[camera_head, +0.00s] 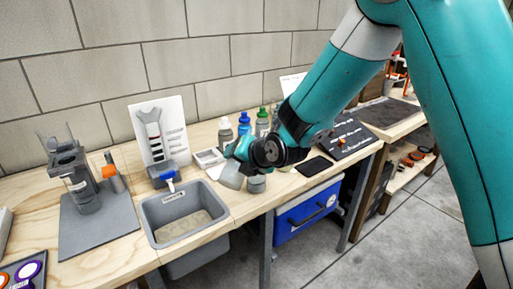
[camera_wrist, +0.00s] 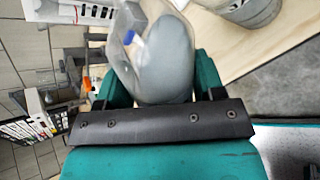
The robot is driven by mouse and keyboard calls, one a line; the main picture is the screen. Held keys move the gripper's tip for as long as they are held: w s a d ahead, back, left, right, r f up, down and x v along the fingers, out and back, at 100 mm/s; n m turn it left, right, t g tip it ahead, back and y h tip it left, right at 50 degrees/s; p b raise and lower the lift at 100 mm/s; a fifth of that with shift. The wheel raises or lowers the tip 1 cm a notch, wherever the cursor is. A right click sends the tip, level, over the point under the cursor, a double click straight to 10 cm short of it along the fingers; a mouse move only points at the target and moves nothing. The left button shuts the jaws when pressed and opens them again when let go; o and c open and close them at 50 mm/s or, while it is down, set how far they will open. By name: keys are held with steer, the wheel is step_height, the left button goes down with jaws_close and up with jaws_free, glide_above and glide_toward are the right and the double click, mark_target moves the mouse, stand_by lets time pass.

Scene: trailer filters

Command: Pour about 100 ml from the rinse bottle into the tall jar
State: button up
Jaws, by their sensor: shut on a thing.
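My gripper (camera_head: 243,155) is shut on a clear, wide-bodied bottle (camera_head: 231,177), which looks like the rinse bottle. It is held tilted above the bench between the grey basin and a small grey pot (camera_head: 257,184). In the wrist view, the bottle (camera_wrist: 160,55) sits between my gripper's teal fingers (camera_wrist: 160,85), with grey contents inside. A tall clear labelled vessel (camera_head: 82,192), possibly the tall jar, stands upright on a grey mat at the left, well apart from my gripper. A dark holder sits around its top. The held bottle's mouth is not clear.
The grey basin (camera_head: 150,235) is set at the bench front, between the mat (camera_head: 110,235) and my gripper. A blue-capped bottle (camera_head: 244,124) and a green-capped bottle (camera_head: 262,120) stand behind my gripper. A sign card (camera_head: 175,112) leans at the wall.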

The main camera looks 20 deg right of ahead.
steer(key=shift+s+m+g+p, duration=0.1)
steer(key=shift+m+g+p, duration=0.2)
steer(key=shift+p, duration=0.4)
stand_by(0.6)
steer(key=shift+s+a+r+m+g+y+p, duration=0.15)
steer(key=shift+r+m+g+y+p, duration=0.35)
steer(key=shift+p, duration=1.4)
stand_by(0.7)
steer(key=shift+w+d+r+m+g+y, duration=0.15)
steer(key=shift+w+r+g+y, duration=0.1)
steer(key=shift+r, duration=0.1)
steer(key=shift+w+d+r+m+g+y, duration=0.1)
steer(key=shift+r+m+g+y, duration=0.05)
steer(key=shift+r+g, duration=0.15)
stand_by(1.8)
steer(key=shift+g, duration=0.25)
stand_by(0.7)
